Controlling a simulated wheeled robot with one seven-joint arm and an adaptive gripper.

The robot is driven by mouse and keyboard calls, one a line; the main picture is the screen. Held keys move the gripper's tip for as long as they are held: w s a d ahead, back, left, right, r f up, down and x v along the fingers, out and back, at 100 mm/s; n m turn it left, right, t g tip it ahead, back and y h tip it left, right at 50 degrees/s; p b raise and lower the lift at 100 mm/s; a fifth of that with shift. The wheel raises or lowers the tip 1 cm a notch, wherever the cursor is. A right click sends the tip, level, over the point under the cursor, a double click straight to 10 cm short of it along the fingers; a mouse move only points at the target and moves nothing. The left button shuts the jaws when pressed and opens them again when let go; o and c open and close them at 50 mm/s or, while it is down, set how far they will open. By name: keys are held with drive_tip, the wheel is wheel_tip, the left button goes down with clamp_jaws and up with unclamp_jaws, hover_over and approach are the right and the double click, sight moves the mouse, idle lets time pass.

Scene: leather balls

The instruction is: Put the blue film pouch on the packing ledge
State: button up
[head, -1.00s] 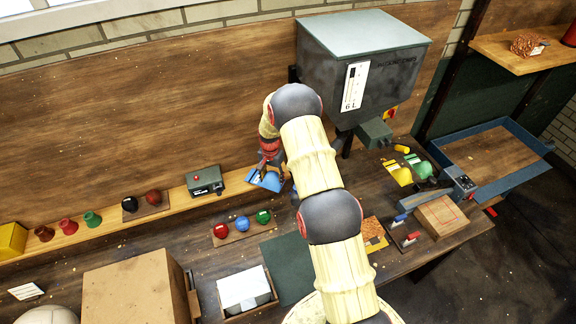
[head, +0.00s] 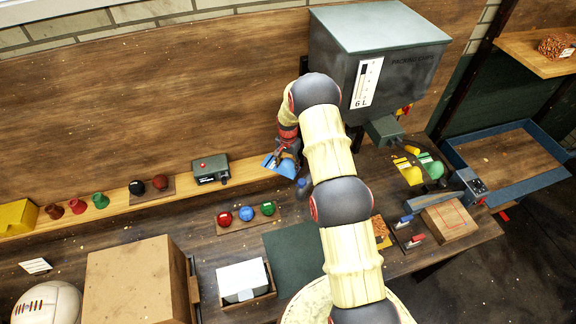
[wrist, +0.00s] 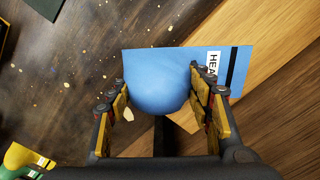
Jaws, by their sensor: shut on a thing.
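My gripper (wrist: 160,112) is shut on the blue film pouch (wrist: 160,75), with one yellow-padded finger on each side of its rounded bulge. The pouch has a flat sheet with a white label and a dark stripe at its right. In the head view the pouch (head: 271,161) hangs at my gripper (head: 286,152), at the right part of the light wooden ledge (head: 238,172) along the back wall. The wrist view shows light wood (wrist: 265,110) beneath and beside the pouch. I cannot tell whether the pouch touches it. My arm hides some of the bench behind it.
A large grey hopper (head: 375,65) is to the right. Red, blue and green balls (head: 246,213) lie in front. Yellow and green pouches (head: 410,173) lie right of my arm.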

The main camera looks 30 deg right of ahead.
drive_tip(key=o, duration=1.4)
drive_tip(key=shift+a+r, duration=0.1)
drive_tip(key=shift+a, duration=0.05)
drive_tip(key=shift+o, duration=0.5)
